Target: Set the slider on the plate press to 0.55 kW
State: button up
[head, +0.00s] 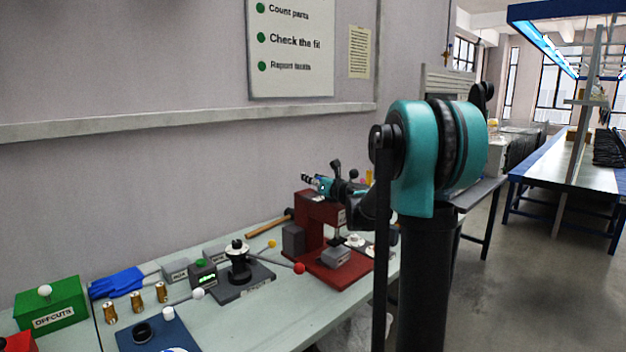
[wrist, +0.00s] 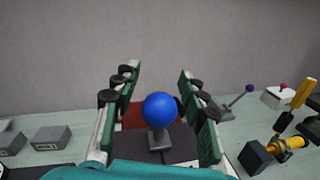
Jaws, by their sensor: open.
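The red press (head: 318,212) stands on the bench in the head view, with a grey labelled block (head: 337,257) on its base. I take it for the plate press; no scale or kW reading is legible. My gripper (head: 318,183) is just above the top of this press. In the wrist view, a blue ball knob (wrist: 160,110) on a short grey stem stands on a dark surface, with red behind it. The two green fingers of my gripper (wrist: 157,76) are spread apart, one on each side of the knob, with visible gaps. Whether this knob is the slider's is not certain.
Left of the press, a black device (head: 238,264) has a lever with a red ball (head: 299,268). A hammer (head: 272,226) lies behind. Brass parts (head: 136,302) and a green OFFCUTS box (head: 52,305) are farther left.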

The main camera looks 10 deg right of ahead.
jog(key=shift+c, duration=0.2)
grip_shut()
jog(key=s+a, duration=0.2)
jog(key=shift+a, duration=0.4)
jog(key=shift+o, duration=0.2)
grip_release()
jog(key=shift+s, duration=0.1)
